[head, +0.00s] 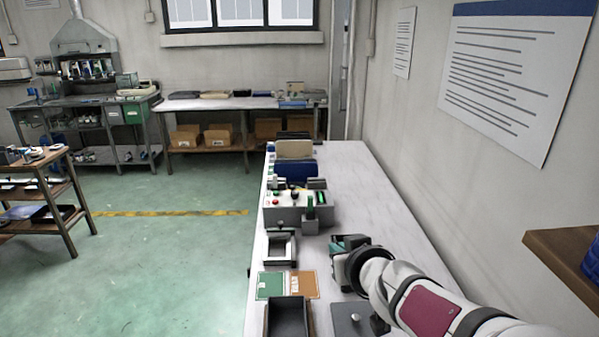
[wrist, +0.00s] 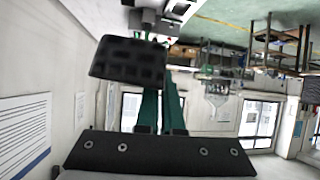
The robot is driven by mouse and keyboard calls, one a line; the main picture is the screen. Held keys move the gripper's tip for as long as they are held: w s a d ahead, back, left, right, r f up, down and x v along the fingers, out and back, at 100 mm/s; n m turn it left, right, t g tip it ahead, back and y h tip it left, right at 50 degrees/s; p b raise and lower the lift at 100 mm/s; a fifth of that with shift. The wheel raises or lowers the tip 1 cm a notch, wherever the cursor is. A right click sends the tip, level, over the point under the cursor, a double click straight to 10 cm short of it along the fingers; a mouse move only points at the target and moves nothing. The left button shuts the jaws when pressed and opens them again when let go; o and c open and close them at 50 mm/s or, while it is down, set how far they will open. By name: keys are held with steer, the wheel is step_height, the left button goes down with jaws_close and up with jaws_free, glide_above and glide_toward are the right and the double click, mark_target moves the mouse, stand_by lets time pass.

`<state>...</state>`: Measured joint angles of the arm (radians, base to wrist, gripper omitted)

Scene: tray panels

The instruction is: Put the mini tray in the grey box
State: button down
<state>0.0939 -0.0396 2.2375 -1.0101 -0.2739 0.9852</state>
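My gripper (head: 346,246) is at the right of the long white table, above its surface, with teal finger parts showing. In the wrist view two teal fingers (wrist: 161,105) run close together from a black mount. A dark block with a grid surface (wrist: 128,62) covers part of them; I cannot tell whether it is the mini tray or a part of my gripper. A dark grey open box (head: 289,318) stands at the table's near edge, cut off by the frame. A smaller grey open-topped holder (head: 281,248) stands farther back. I cannot surely identify the mini tray.
A green card (head: 270,285) and an orange card (head: 304,284) lie between the holder and the dark box. A control box with buttons (head: 290,209) and a blue panel (head: 296,171) stand farther back. The table's right side beyond my gripper is clear.

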steer(key=w+a+f, duration=0.6)
steer(key=w+a, duration=0.1)
steer(key=m+h, duration=0.1)
steer(key=h, duration=0.1)
glide_above(280, 327)
step_height(280, 327, down, 14)
steer(key=shift+f, duration=3.1)
steer(key=c, duration=1)
jaws_free()
step_height(280, 327, up, 8)
